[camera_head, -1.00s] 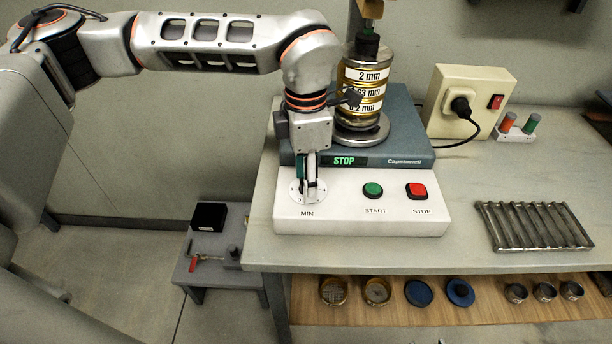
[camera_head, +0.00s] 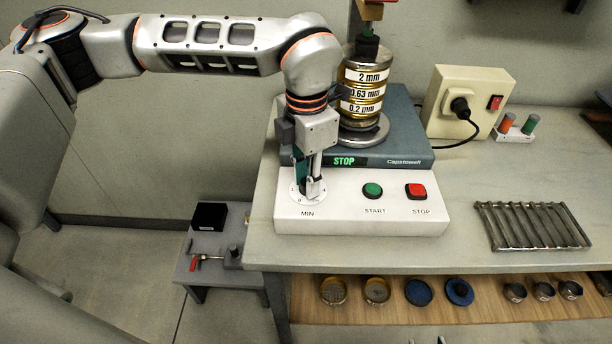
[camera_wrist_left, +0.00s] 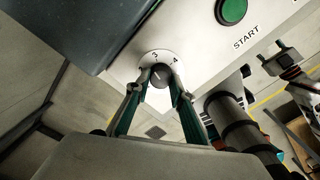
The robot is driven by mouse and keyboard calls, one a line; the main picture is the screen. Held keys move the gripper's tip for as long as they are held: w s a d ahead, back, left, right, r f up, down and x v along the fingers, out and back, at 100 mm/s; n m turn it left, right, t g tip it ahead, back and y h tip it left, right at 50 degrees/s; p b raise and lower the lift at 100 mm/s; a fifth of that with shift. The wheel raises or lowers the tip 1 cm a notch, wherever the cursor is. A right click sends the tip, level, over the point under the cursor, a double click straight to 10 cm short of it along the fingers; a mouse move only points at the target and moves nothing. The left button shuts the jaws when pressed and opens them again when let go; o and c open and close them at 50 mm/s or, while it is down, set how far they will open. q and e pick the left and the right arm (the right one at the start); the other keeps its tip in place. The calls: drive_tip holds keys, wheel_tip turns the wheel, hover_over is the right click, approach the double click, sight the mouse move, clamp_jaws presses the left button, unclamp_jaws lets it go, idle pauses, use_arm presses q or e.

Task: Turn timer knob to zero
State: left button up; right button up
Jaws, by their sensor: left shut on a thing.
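The timer knob (camera_wrist_left: 161,74) is a small dark grey round knob on a white dial (camera_head: 308,197) marked MIN, at the left of the machine's white front panel. My left gripper (camera_head: 311,188) points down over the dial; in the left wrist view its two fingers (camera_wrist_left: 159,84) are closed on either side of the knob. The figures 3 and 4 show beside the knob there; the rest of the scale is hidden by the fingers. The display (camera_head: 345,161) reads STOP in green.
A green START button (camera_head: 373,190) and a red STOP button (camera_head: 416,191) sit right of the dial. A stack of sieves (camera_head: 363,85) stands on the machine behind. A metal rack (camera_head: 533,225) lies on the bench to the right.

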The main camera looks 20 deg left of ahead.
use_arm(q)
drive_tip(key=n, duration=0.4)
drive_tip(key=shift+d+r+n, duration=0.1)
drive_tip(key=shift+n, duration=0.2)
drive_tip(key=n, duration=0.5)
drive_tip(key=shift+d, duration=0.1)
drive_tip(key=n, duration=0.5)
drive_tip(key=shift+d+n, duration=0.1)
drive_tip(key=shift+n, duration=0.3)
drive_tip(key=n, duration=0.4)
drive_tip(key=shift+w+n, duration=0.15)
drive_tip(key=shift+n, duration=0.25)
drive_tip(key=o, duration=1.1)
